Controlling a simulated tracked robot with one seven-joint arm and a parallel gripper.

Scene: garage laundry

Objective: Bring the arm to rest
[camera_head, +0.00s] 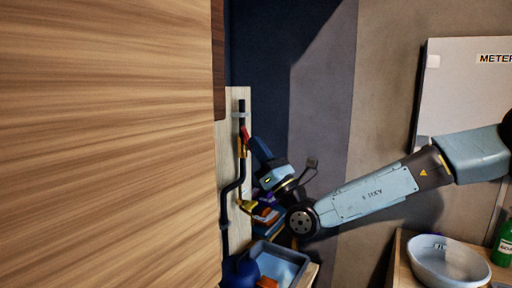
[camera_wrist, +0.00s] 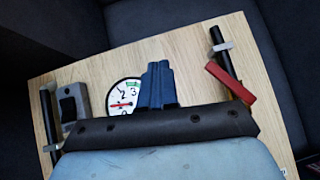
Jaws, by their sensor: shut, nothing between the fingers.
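My gripper (camera_wrist: 158,84) shows in the wrist view as dark blue fingers pressed together, with nothing between them. It points at a wooden board (camera_wrist: 190,53) that carries a round white gauge (camera_wrist: 122,95); the fingers hide part of the dial. In the head view my arm reaches in from the right and bends up at the wrist (camera_head: 274,178), close in front of the board (camera_head: 232,105). Whether the fingertips touch the board cannot be told.
A black pipe with a red lever (camera_wrist: 231,82) is right of my fingers; a grey fitting (camera_wrist: 73,106) is left. In the head view, a blue bin (camera_head: 283,262) stands below, a basin (camera_head: 447,262) and green bottle (camera_head: 503,245) lower right. A large wooden panel (camera_head: 105,140) blocks the left.

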